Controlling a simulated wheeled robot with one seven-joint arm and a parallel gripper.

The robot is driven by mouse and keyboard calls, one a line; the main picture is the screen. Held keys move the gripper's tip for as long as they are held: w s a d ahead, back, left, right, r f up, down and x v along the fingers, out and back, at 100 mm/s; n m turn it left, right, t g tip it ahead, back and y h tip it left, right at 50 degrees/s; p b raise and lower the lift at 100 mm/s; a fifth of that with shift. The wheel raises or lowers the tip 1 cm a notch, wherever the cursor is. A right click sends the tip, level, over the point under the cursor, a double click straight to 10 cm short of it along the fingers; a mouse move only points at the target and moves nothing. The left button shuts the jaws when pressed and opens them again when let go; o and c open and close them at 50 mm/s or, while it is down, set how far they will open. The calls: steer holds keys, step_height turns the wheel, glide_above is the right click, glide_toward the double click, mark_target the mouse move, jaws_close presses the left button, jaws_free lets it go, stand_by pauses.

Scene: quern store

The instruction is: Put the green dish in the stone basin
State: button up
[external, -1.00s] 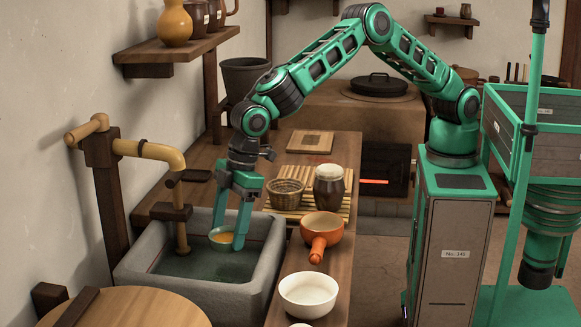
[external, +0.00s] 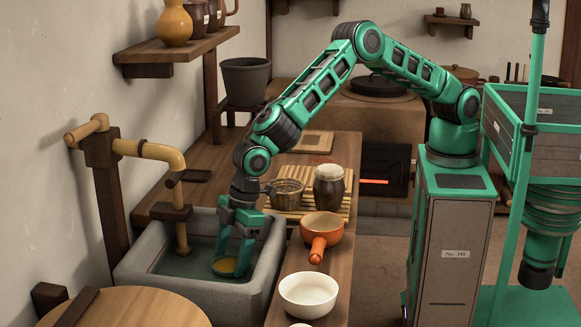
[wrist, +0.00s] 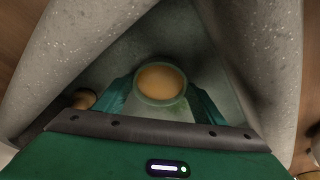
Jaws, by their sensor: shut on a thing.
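The green dish (external: 225,267) is small and round, with a yellow-orange inside. My gripper (external: 231,262) points down into the stone basin (external: 262,272) and is shut on the dish. In the wrist view the dish (wrist: 160,81) sits between my two fingertips (wrist: 160,98), with the basin's grey walls (wrist: 245,35) around it. The dish is low inside the basin, below the rim; I cannot tell whether it touches the bottom.
A wooden spout (external: 160,153) stands over the basin's left side. To the right on the counter are an orange pan (external: 322,228), a white bowl (external: 308,294), a wicker basket (external: 287,193) and a dark jar (external: 328,187). A round wooden lid (external: 140,308) is in front.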

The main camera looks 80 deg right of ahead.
steer(key=shift+f, duration=0.1)
steer(key=o, duration=1.3)
steer(key=shift+c, duration=0.2)
steer(key=v, duration=1.2)
